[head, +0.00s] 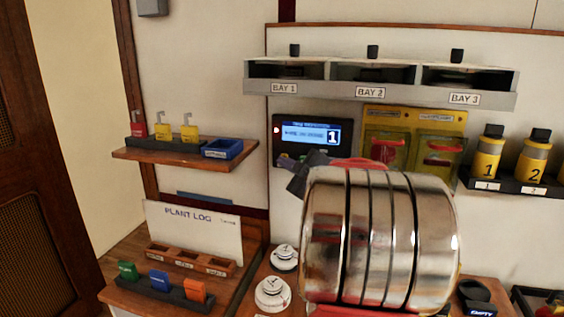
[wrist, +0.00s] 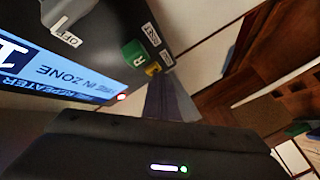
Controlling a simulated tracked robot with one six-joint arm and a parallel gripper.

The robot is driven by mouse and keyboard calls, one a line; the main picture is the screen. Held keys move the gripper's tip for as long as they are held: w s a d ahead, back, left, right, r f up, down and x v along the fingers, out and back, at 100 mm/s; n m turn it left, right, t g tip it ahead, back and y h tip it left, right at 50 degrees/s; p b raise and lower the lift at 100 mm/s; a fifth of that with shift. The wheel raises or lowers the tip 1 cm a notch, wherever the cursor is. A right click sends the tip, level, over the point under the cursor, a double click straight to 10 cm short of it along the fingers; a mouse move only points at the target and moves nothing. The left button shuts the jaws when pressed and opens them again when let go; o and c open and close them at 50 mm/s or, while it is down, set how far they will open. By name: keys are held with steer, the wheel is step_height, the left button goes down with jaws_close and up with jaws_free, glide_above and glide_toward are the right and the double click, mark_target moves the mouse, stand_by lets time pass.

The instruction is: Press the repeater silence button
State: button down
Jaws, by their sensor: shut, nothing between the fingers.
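The repeater panel (head: 313,131) is a dark box on the wall with a lit blue screen; it fills the upper left of the wrist view (wrist: 100,28). That view shows a green button (wrist: 134,53) marked R and a small yellow button (wrist: 153,69) beside it. In the head view my gripper (head: 312,160) covers part of the panel's lower edge.
A grey switch (wrist: 66,14) marked OFF is on the panel. A yellow board (head: 415,120) with red-framed holders is right of the panel. The bay shelf (head: 380,88) runs above. A wooden shelf (head: 180,155) with padlocks is at left. My arm blocks the lower middle.

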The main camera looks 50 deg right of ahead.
steer(key=shift+a, duration=0.1)
steer(key=shift+s+a, duration=0.2)
steer(key=shift+a, duration=0.1)
stand_by(0.5)
steer(key=s+a, duration=0.2)
steer(key=a, duration=0.3)
steer(key=shift+s+a, duration=0.15)
steer(key=shift+s, duration=0.25)
steer(key=shift+f, duration=0.1)
stand_by(0.8)
